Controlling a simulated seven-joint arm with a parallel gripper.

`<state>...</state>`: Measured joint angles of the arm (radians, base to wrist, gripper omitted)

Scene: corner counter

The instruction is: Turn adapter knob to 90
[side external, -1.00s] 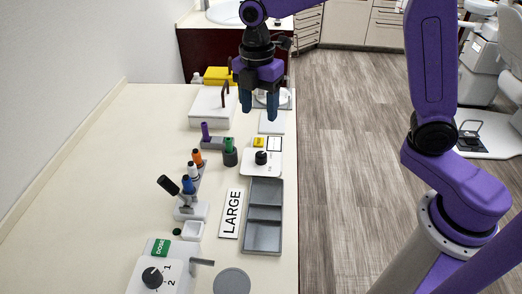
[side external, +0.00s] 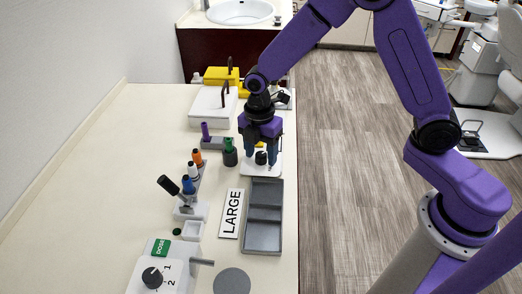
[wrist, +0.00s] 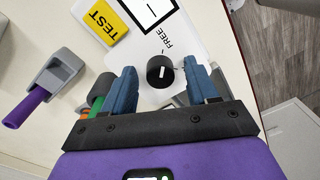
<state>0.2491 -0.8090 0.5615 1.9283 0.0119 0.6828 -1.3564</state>
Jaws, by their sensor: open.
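A small black knob (side external: 261,158) stands on a white panel (side external: 262,171) near the right edge of the counter. The wrist view shows the knob (wrist: 160,71) with a short white mark on its top. Beside it on the panel (wrist: 196,38) are the word FREE, a black-framed display and a yellow TEST label (wrist: 101,20). My gripper (side external: 261,151) points down over this panel, its blue fingers apart. In the wrist view the knob appears between the fingertips, with a gap on each side. The side view does not clearly show the fingertip height. No 90 mark is readable.
A green-topped dark holder (side external: 229,152) stands close left of my gripper. A purple-handled tool in a grey holder (side external: 212,142) is further left. A grey tray (side external: 263,236) and a LARGE sign (side external: 231,213) lie nearer the camera. A DOSE knob (side external: 152,277) is at the front.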

